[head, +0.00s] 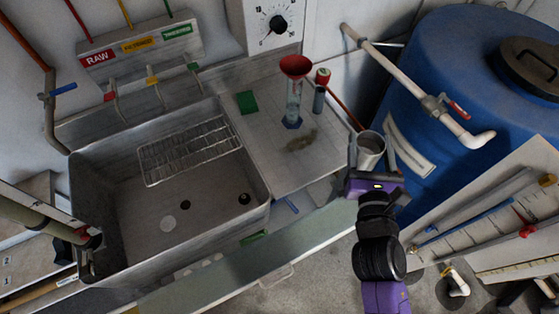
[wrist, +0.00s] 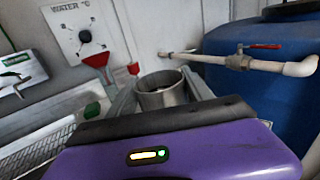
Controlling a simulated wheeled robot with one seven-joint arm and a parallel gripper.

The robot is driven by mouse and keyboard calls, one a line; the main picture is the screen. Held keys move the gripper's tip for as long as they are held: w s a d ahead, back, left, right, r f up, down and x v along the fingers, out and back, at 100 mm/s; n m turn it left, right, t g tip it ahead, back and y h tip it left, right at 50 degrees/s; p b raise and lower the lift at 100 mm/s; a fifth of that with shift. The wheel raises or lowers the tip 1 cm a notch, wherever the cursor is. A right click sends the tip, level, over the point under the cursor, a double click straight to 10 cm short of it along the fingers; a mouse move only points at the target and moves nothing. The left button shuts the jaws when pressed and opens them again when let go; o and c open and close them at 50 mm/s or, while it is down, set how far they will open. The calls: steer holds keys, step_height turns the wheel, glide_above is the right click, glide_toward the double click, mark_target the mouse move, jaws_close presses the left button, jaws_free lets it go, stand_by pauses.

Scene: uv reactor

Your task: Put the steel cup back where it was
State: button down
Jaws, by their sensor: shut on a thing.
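The steel cup (head: 371,146) is a plain grey metal cup, seen from above in the head view at the right edge of the counter. It also shows in the wrist view (wrist: 162,92), upright, with its open rim up. My gripper (head: 372,158) is shut on the cup, with one finger on each side of it. The cup is off to the right of the counter's corner; I cannot tell how high it is. The cup's lower part is hidden by my gripper.
The counter (head: 260,160) holds a red funnel (head: 295,66) on a clear cylinder, a red-capped tube (head: 320,90), a green sponge (head: 247,102) and a dark stain. A steel sink (head: 120,222) with a wire rack (head: 190,150) lies left. A blue tank (head: 450,90) and its pipe valve stand right.

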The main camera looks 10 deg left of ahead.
steer(key=w+a+r+n+y+b, duration=0.15)
steer(key=a+r, duration=0.35)
steer(key=a, duration=0.5)
steer(key=w+a+r+n+y, duration=0.1)
steer(key=w+a+r+y, duration=0.2)
steer(key=a, duration=0.7)
steer(key=shift+h, duration=0.35)
steer(key=shift+s+a+f+b, duration=0.15)
steer(key=shift+f+b, duration=1.85)
steer(key=shift+f, duration=2.6)
steer(key=shift+s+a+f+b, duration=0.15)
steer(key=shift+f+b, duration=1.8)
steer(key=shift+f, duration=2.65)
steer(key=shift+w, duration=0.1)
steer(key=shift+f, duration=0.15)
steer(key=shift+c, duration=2.1)
jaws_free()
